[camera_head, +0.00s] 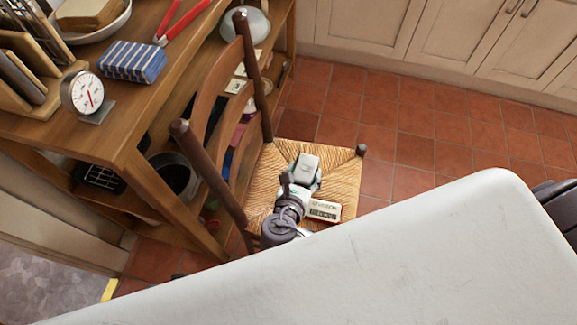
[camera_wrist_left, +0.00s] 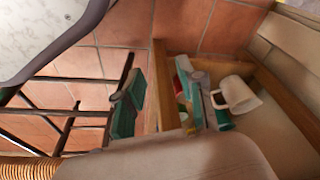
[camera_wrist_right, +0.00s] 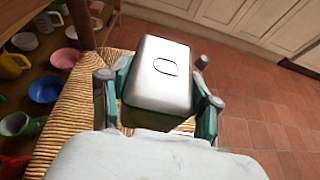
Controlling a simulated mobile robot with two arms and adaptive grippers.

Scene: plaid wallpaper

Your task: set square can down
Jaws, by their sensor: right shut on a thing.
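The square can (camera_head: 307,163) is a silver box with a lid, over the woven chair seat (camera_head: 342,167). My right gripper (camera_head: 301,178) is shut on it. In the right wrist view the can (camera_wrist_right: 160,72) sits upright between the teal finger pads of my right gripper (camera_wrist_right: 160,100), its ring-marked lid facing up. I cannot tell whether its base touches the seat. My left gripper (camera_wrist_left: 165,103) shows only in its own wrist view, with its teal fingers apart and nothing between them.
A digital device (camera_head: 324,210) lies on the seat beside my right gripper. The chair's dark back (camera_head: 225,100) stands left of the can. A wooden table (camera_head: 125,115) with a dial timer (camera_head: 85,93) is further left. Open tiled floor (camera_head: 410,125) lies to the right.

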